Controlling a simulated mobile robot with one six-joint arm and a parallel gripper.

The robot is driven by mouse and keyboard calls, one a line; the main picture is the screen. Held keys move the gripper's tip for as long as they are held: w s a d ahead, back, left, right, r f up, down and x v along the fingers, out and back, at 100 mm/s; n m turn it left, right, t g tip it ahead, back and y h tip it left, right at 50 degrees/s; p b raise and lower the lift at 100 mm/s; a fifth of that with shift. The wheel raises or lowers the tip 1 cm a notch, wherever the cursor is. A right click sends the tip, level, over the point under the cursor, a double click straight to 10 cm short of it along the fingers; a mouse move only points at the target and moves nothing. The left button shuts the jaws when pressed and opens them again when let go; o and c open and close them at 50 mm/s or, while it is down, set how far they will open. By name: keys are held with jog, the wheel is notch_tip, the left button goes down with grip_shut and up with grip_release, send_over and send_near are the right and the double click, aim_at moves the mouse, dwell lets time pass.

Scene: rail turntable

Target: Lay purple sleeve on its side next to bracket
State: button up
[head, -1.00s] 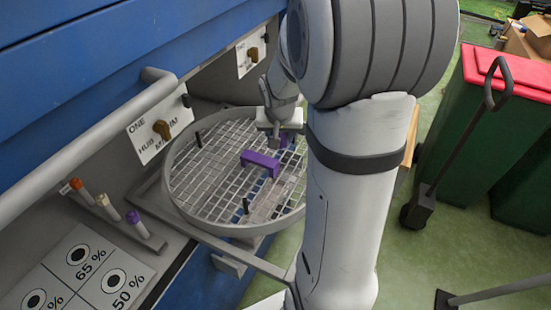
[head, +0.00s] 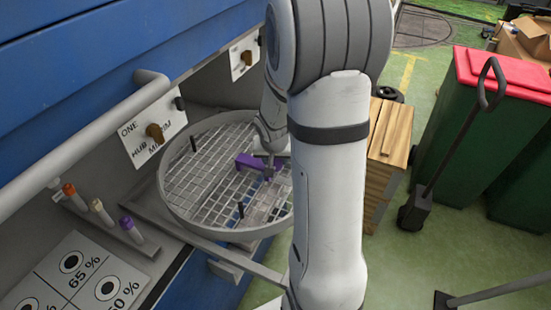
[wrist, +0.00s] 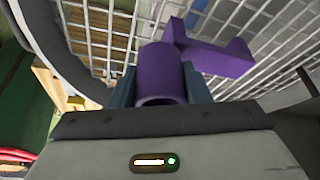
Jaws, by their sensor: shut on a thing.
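The purple sleeve (wrist: 160,75) is a hollow tube, seen in the wrist view with its open end towards me. My gripper (wrist: 160,88) is shut on it, a jaw on each side. The purple bracket (wrist: 215,55) is just beyond the sleeve to the right in the wrist view; I cannot tell whether they touch. In the head view the bracket (head: 243,160) stands on the round grid turntable (head: 172,205), with my gripper (head: 270,168) at its right end. The sleeve is mostly hidden there. I cannot tell whether it rests on the grid.
Two black pegs (head: 240,210) rise from the turntable. A rack at the left holds capped tubes (head: 100,212). A label plate with a brown knob (head: 154,132) is behind the turntable. The grid's left part is clear.

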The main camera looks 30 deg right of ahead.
jog(key=shift+f+b, duration=0.35)
jog(key=o, duration=1.2)
jog(key=shift+o, duration=0.2)
jog(key=shift+r, duration=0.15)
jog(key=shift+r+p, duration=0.2)
jog(key=shift+p, duration=0.2)
jog(key=p+v, duration=0.1)
jog(key=v, duration=1.1)
jog(key=shift+r, duration=0.2)
